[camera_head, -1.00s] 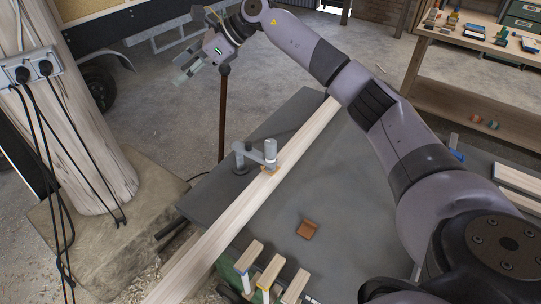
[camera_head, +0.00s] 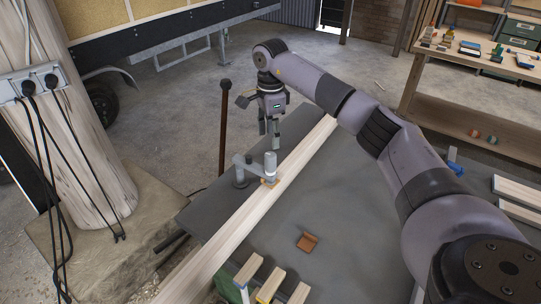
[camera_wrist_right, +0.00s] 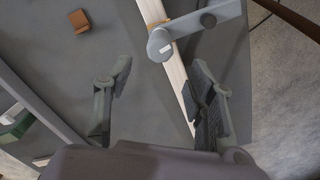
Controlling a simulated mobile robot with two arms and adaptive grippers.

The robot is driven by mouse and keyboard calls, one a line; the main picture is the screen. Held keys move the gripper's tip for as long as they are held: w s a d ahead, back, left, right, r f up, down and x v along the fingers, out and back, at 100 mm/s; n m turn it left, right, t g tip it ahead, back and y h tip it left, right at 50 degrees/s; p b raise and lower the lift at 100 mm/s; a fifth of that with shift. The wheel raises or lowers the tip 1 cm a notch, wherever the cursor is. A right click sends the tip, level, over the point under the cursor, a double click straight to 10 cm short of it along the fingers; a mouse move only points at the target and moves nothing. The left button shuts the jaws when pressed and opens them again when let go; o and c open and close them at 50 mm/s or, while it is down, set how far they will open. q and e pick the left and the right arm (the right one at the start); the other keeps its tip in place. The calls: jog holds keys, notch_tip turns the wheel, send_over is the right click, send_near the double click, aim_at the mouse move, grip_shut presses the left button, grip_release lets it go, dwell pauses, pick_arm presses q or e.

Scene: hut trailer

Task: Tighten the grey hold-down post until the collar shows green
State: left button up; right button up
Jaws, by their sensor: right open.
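The grey hold-down (camera_head: 241,170) stands on the dark bench at the board's left edge, its arm reaching right to a light grey upright cylinder (camera_head: 270,163) over the long pale board (camera_head: 228,229). An orange-brown pad lies under the cylinder. No green shows on the hold-down; a collar is too small to make out. My right gripper (camera_head: 270,132) points down, open and empty, just above and behind the cylinder. In the right wrist view, the cylinder's top (camera_wrist_right: 160,45) with a white label lies beyond the open fingers (camera_wrist_right: 160,78), apart from them. My left gripper is not in view.
A brown stick (camera_head: 224,125) stands upright left of the hold-down. A small brown block (camera_head: 307,242) lies on the bench (camera_head: 350,210). Several short wood pieces (camera_head: 270,284) are at the front edge. A wooden post with sockets and cables (camera_head: 85,150) stands at left.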

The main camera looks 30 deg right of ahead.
aim_at(271, 155)
notch_tip(271, 155, down, 10)
jog(key=shift+r+p, duration=0.25)
jog(key=shift+p, duration=0.85)
jog(key=shift+c, duration=0.2)
jog(key=c, duration=1.1)
